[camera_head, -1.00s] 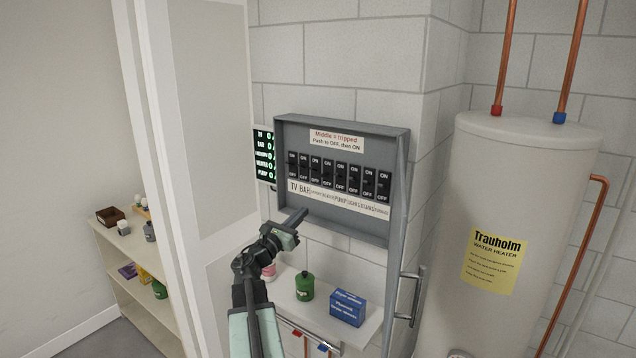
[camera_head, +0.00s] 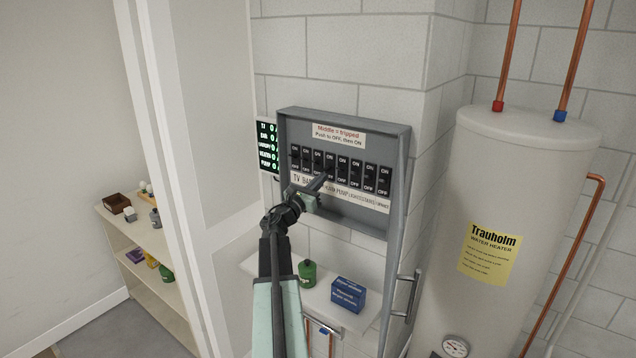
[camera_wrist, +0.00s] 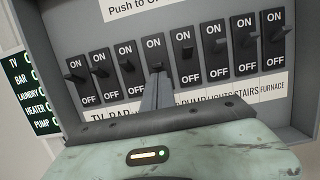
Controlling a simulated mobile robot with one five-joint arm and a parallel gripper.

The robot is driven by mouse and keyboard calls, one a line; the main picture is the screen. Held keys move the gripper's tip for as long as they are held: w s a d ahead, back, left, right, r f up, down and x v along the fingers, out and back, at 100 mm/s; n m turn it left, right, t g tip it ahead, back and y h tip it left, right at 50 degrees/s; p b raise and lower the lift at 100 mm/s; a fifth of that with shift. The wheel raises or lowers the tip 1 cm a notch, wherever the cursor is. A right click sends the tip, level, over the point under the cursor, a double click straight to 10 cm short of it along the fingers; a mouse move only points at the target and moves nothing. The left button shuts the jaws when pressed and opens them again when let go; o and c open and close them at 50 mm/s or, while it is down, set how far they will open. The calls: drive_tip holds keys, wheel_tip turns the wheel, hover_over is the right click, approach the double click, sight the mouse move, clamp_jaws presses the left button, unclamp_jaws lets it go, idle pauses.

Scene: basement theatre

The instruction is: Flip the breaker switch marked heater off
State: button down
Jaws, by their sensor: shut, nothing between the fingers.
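The grey breaker box (camera_head: 345,113) on the block wall holds a row of black switches marked ON above and OFF below. My gripper (camera_head: 327,176) is shut and empty. Its fingertips reach the lower part of the fourth switch from the left (camera_head: 330,159), just left of the one above PUMP. In the wrist view the shut fingers (camera_wrist: 156,88) point up at this switch (camera_wrist: 154,48), near its lever; I cannot tell whether they touch. The fingers hide its OFF mark, and my gripper hides the heater label on the strip (camera_wrist: 225,98).
A lit display (camera_head: 268,148) listing TV, BAR, LAUNDRY, HEATER and PUMP is left of the box. A shelf below holds a green canister (camera_head: 307,273) and a blue box (camera_head: 348,294). The water heater (camera_head: 480,190) stands to the right. Neighbouring switches are close on both sides.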

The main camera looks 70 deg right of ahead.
drive_tip(key=shift+r, duration=0.15)
drive_tip(key=shift+r+p, duration=0.2)
drive_tip(key=shift+p, duration=0.7)
